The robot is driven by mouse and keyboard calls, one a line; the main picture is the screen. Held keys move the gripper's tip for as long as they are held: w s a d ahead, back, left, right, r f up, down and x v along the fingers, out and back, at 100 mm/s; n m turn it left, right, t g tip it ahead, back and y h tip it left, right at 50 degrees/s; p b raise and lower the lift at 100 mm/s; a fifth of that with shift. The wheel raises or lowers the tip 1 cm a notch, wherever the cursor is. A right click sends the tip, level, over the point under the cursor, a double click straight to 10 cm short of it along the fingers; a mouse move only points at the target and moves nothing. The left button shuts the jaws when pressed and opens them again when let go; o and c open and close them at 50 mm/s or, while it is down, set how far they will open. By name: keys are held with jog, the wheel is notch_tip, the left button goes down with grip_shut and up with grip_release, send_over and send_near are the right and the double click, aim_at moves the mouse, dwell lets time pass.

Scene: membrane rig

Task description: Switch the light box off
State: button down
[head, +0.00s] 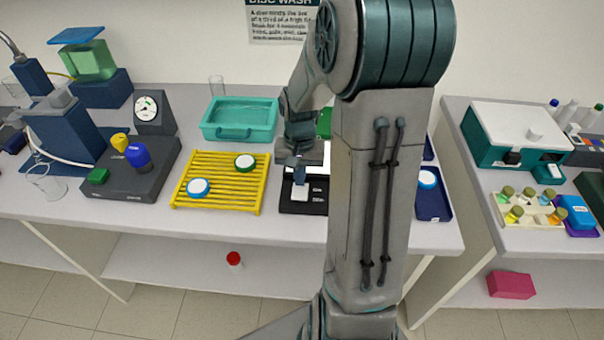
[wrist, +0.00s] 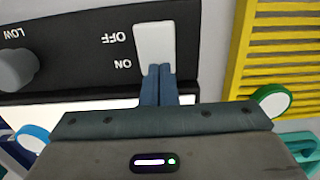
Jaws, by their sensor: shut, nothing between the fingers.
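The light box (head: 318,208) stands on the bench, mostly hidden behind my arm in the head view. Its dark front panel (wrist: 75,72) fills the upper left of the wrist view, with a white rocker switch (wrist: 154,42) marked OFF and ON. A bright white strip of its lit top (wrist: 60,104) shows below the panel. My gripper (wrist: 158,72) is shut and empty, its fingertips over the ON end of the switch. Whether they touch it I cannot tell. In the head view my gripper (head: 300,180) is just above the switch.
A grey knob (wrist: 17,68) marked LOW is on the same panel. A yellow slatted rack (head: 218,185) with two capped discs stands close to the left. A teal tray (head: 240,119) is behind it. A dark blue tray (head: 433,207) is to the right.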

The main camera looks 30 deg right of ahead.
jog(key=shift+s+a+r, duration=0.25)
jog(key=shift+s+r, duration=0.1)
jog(key=shift+s, duration=0.2)
jog(key=shift+w+r+p, duration=0.1)
jog(key=shift+r+p, duration=0.5)
jog(key=shift+p, duration=0.05)
notch_tip(320, 180, up, 12)
jog(key=w+d, duration=0.1)
jog(key=w, duration=0.1)
jog(key=shift+d+r+p, duration=0.25)
jog(key=shift+p, duration=0.15)
